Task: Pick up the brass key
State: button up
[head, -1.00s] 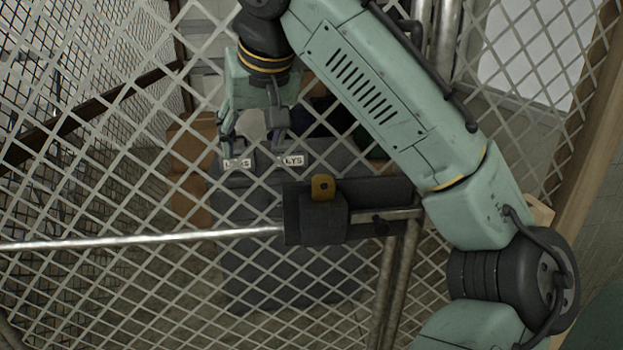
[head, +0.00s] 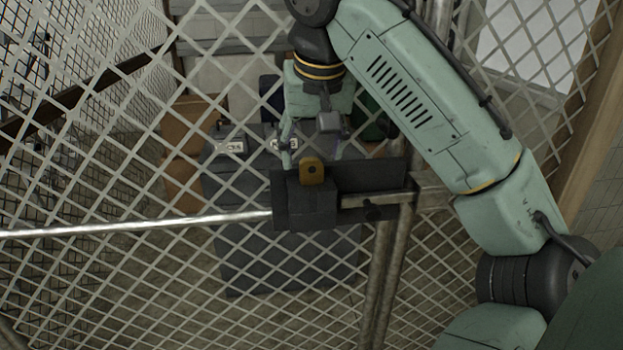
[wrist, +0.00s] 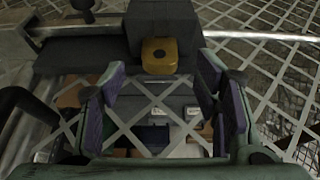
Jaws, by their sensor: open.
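The brass key (head: 312,172) shows as a yellow-brown rounded head with a dark hole, upright at the dark lock box (head: 305,205) on the mesh gate. The rest of the key is hidden. In the wrist view the key head (wrist: 159,55) stands against the lock box, between and just beyond my fingertips. My gripper (head: 312,152) is open and empty, just above and behind the key in the head view. In the wrist view its purple-padded fingers (wrist: 161,78) are spread to either side, with no contact visible.
A metal bolt rod (head: 140,226) runs left from the lock box across the diamond mesh (head: 120,275). A dark cabinet with white labels (head: 230,146) and brown boxes (head: 187,150) stand behind the mesh. Vertical posts (head: 385,275) stand below the box's right side.

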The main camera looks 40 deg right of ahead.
aim_at(312, 160)
jog(key=b+x, duration=0.1)
jog(key=x, duration=0.2)
jog(key=shift+f+b, duration=0.1)
jog(key=shift+b, duration=0.2)
grip_shut()
dwell(0.4)
